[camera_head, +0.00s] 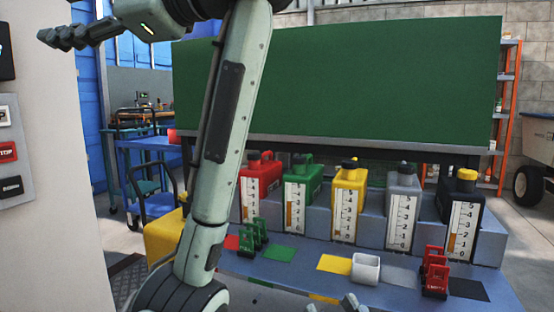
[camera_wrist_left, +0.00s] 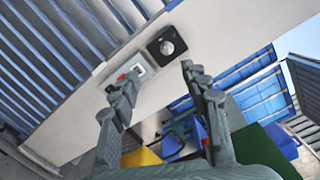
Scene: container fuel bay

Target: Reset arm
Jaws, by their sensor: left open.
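My left arm rises across the head view. Its gripper (camera_head: 72,36) is at the upper left, with its fingers pointing left towards the white wall panel (camera_head: 48,215). In the left wrist view, the left gripper's (camera_wrist_left: 150,98) two fingers are apart with nothing between them.
Red (camera_head: 262,175), green (camera_head: 303,185), yellow (camera_head: 349,195), grey (camera_head: 403,205) and black (camera_head: 463,210) canisters with scales stand on the blue bench. A green board (camera_head: 350,80) stands behind.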

